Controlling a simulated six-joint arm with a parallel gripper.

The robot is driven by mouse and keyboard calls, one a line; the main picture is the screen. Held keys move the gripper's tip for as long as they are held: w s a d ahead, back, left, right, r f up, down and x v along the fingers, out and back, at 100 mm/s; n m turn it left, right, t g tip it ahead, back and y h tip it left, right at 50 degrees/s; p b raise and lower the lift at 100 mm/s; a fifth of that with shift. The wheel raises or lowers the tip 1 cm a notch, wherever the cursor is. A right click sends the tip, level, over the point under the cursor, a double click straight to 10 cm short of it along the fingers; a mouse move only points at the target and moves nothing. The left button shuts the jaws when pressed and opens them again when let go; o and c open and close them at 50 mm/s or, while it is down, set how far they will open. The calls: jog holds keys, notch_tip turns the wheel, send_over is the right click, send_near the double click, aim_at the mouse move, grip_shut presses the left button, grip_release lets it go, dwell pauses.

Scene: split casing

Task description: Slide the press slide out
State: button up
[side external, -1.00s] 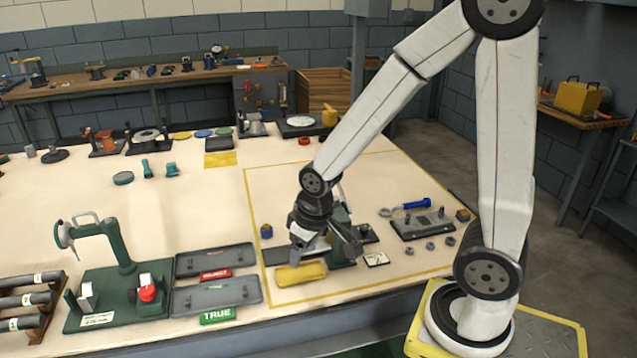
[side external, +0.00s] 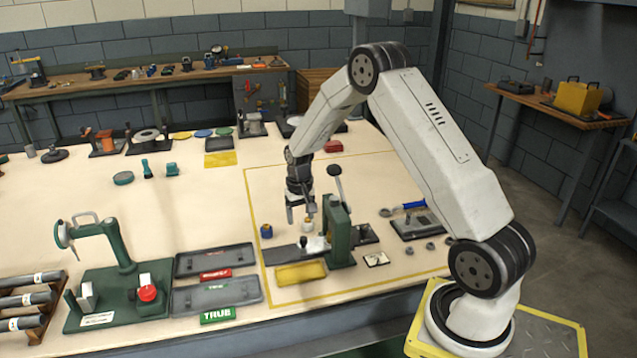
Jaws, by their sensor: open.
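A green press (side external: 341,238) with a black-knobbed lever (side external: 338,184) stands inside the yellow-outlined area. A dark flat slide (side external: 281,256) reaches out from its left side along the table. A small knob-like part (side external: 303,242) shows at the slide's right end, near the press body. My gripper (side external: 301,219) points down just left of and behind the press, above the slide's level. Its fingers are apart and no held part shows between them. A small pale part (side external: 308,229) shows just below the fingers; whether they touch it I cannot tell.
A yellow tray (side external: 300,274) lies in front of the slide. A blue-topped part (side external: 266,231) stands to the left. Grey trays (side external: 214,260) lie further left, beside a green stand (side external: 119,287). A dark fixture (side external: 419,224) and loose nuts lie right.

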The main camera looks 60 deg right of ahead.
aim_at(303, 238)
jog(key=shift+w+d+f, duration=0.1)
jog(key=shift+d+f, duration=0.3)
jog(key=shift+d, duration=0.25)
jog(key=shift+f, duration=0.1)
jog(key=shift+f, duration=3.8)
grip_shut()
